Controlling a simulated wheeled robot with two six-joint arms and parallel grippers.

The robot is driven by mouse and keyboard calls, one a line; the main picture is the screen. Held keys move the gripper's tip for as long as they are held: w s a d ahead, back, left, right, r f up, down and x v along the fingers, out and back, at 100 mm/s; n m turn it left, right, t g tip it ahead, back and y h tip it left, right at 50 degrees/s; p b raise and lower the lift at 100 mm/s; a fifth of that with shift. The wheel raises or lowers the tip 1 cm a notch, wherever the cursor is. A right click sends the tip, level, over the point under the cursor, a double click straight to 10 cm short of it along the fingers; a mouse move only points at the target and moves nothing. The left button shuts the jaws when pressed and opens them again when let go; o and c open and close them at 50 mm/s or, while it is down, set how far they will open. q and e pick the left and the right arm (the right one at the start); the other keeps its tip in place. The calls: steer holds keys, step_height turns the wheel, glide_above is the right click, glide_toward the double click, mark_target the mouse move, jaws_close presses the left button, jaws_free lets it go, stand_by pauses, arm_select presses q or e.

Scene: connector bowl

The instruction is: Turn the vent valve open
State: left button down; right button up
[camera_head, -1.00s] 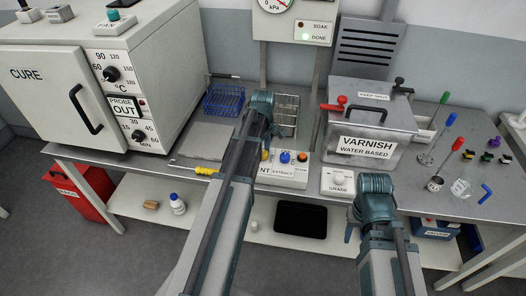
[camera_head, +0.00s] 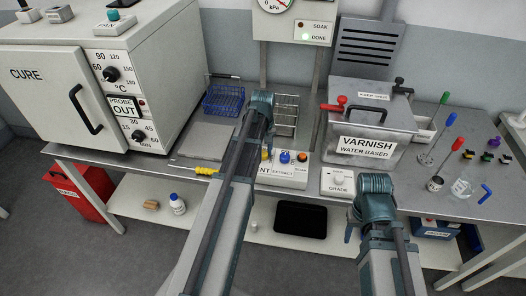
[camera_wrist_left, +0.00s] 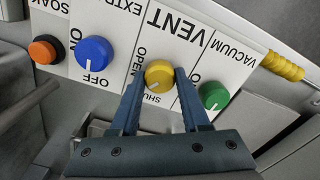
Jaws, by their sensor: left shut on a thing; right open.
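The yellow vent knob (camera_wrist_left: 158,74) sits on the white control panel (camera_wrist_left: 172,40), between the OPEN and SHUT labels. Its white pointer mark points down and left in the left wrist view, near the start of the SHUT label. My left gripper (camera_wrist_left: 159,80) is shut on the knob, with one finger on each side. In the head view the left arm's wrist (camera_head: 260,104) hides most of the knob and the fingers. My right gripper (camera_head: 348,234) hangs in front of the bench, apart from the panel; its fingers are mostly hidden.
A blue knob (camera_wrist_left: 95,53), an orange knob (camera_wrist_left: 45,49) and the green vacuum knob (camera_wrist_left: 213,95) flank the vent knob closely. The varnish tank (camera_head: 372,110) and grade dial (camera_head: 338,180) stand to the right. A yellow-handled tool (camera_head: 206,171) lies left of the panel.

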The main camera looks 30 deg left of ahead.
mark_target(263, 152)
arm_select(q)
steer(key=m, duration=0.5)
steer(key=shift+m, duration=0.3)
steer(key=m, duration=0.4)
steer(key=shift+m, duration=0.6)
steer(key=shift+c, duration=1.9)
jaws_free()
step_height(263, 152, up, 14)
steer(key=p, duration=1.3)
steer(key=shift+p, duration=0.4)
